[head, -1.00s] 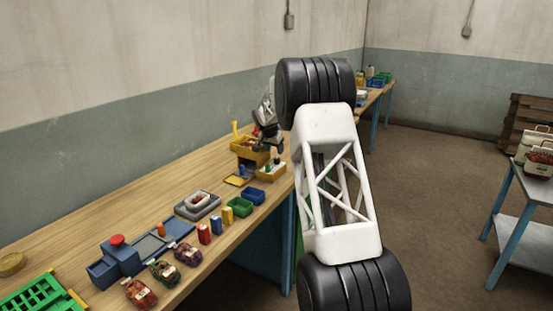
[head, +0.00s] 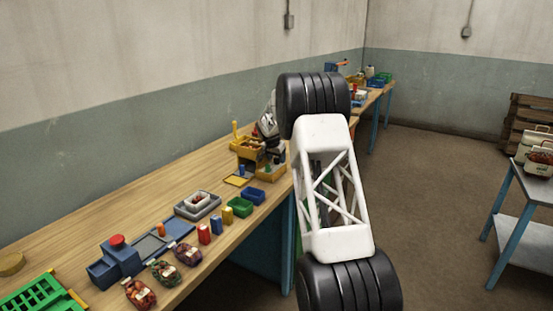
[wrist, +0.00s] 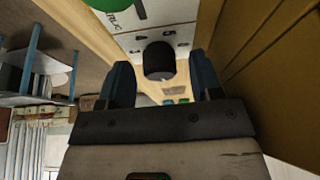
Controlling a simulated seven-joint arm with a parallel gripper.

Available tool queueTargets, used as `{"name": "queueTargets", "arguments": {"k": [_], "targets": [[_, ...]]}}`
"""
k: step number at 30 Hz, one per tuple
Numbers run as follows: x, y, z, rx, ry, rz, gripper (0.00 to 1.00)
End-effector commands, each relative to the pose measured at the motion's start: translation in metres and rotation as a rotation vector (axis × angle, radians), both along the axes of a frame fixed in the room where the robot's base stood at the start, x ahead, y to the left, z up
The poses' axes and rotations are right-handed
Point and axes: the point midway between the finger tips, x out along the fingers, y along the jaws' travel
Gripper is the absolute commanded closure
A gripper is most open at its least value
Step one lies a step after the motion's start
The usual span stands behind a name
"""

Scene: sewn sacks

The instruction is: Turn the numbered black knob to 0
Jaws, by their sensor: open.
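The black knob (wrist: 159,61) shows in the wrist view as a dark round cylinder on a pale panel (wrist: 140,42) with small marks. My gripper (wrist: 160,68) is open, with one blue-grey finger on each side of the knob and gaps between. I cannot tell how far the fingers reach along the knob. The knob's numbers and pointer cannot be read. In the head view my gripper (head: 272,150) is small and dark by the yellow bins at the bench's far end; I cannot make out the knob there.
A yellow bin (head: 247,150) stands beside my gripper. A green round thing (wrist: 108,4) is at the wrist view's top edge, and a brown-yellow wall (wrist: 270,60) is close on the right. Blue and green boxes (head: 253,195) and several netted sacks (head: 187,252) lie along the wooden bench (head: 110,220).

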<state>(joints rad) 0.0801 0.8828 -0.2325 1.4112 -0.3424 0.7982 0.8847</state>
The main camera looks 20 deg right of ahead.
Motion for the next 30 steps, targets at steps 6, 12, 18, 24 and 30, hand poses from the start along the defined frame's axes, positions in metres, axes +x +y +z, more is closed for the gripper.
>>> {"name": "queueTargets", "arguments": {"k": [6,12,18,24,30], "targets": [[0.0000,0.0000,0.0001,0.000,0.000,0.000,0.70],[-0.0001,0.0000,0.0001,0.000,0.000,0.000,0.90],[-0.0002,-0.0002,-0.0001,0.000,0.001,0.014,0.90],[-0.0005,-0.0005,0.0010,0.000,-0.001,0.066,0.90],[-0.0006,-0.0012,0.0014,0.000,-0.001,0.163,0.90]]}}
